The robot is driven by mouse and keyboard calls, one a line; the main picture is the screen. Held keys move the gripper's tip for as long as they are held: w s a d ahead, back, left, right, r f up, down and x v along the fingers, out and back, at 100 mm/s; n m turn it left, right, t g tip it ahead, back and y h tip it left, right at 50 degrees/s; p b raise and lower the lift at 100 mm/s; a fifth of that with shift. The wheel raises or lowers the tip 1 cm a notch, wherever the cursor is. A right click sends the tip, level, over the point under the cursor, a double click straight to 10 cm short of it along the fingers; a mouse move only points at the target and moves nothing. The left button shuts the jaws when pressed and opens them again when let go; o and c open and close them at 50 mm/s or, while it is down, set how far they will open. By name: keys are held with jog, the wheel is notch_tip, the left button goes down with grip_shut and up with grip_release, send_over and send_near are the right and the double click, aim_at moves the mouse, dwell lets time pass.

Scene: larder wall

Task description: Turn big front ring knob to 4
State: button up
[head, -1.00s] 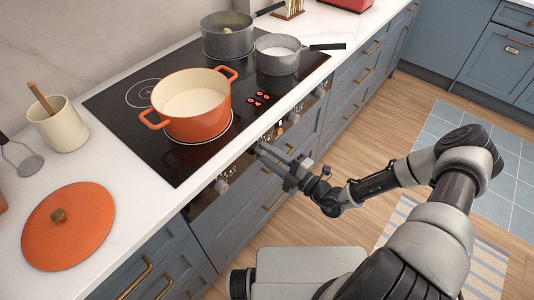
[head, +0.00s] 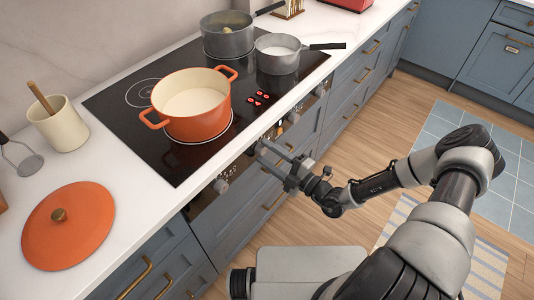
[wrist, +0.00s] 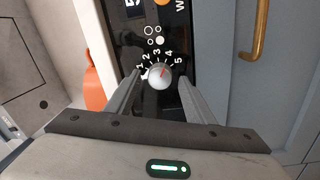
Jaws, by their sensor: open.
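A round silver knob (wrist: 158,75) shows in the wrist view, with white numbers 1 to 5 in an arc around its far side on a black panel. A small reddish mark on it seems to point between the upper numbers; the exact number is too small to read surely. My gripper (wrist: 156,84) is open, with one finger on each side of the knob and gaps between. The orange pot (head: 193,110) stands on the black hob (head: 150,138).
Another knob (head: 221,186) sits left of my gripper on the panel. Two grey pans (head: 228,43) (head: 277,62) stand at the back and right of the hob. An orange lid (head: 68,240) lies on the white counter. A brass handle (wrist: 259,30) is right in the wrist view.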

jog(key=r+v, duration=0.1)
jog(key=v, duration=1.6)
jog(key=shift+f, duration=0.4)
jog(key=s+a+r+m+g+h+p, duration=0.1)
jog(key=s+r+m+g+h+p, duration=0.2)
jog(key=r+m, duration=0.85)
jog(key=s+a+r+m+g+h+p, duration=0.15)
jog(key=r+m+g+h, duration=0.25)
jog(key=r+m, duration=0.7)
jog(key=s+r+m+g+h+p, duration=0.2)
jog(key=r+m+g+h+p, duration=0.2)
jog(key=r+m, duration=0.75)
jog(key=s+d+r+n+t+h+p, duration=0.1)
jog(key=s+d+r+n+t, duration=0.1)
jog(key=r+n, duration=0.2)
jog(key=s+d+r+n+t+h, duration=0.2)
jog(key=r+n, duration=0.3)
jog(key=r, duration=0.3)
jog(key=shift+s+t+p, duration=0.3)
jog(key=shift+s+p, duration=0.1)
jog(key=shift+s, duration=0.1)
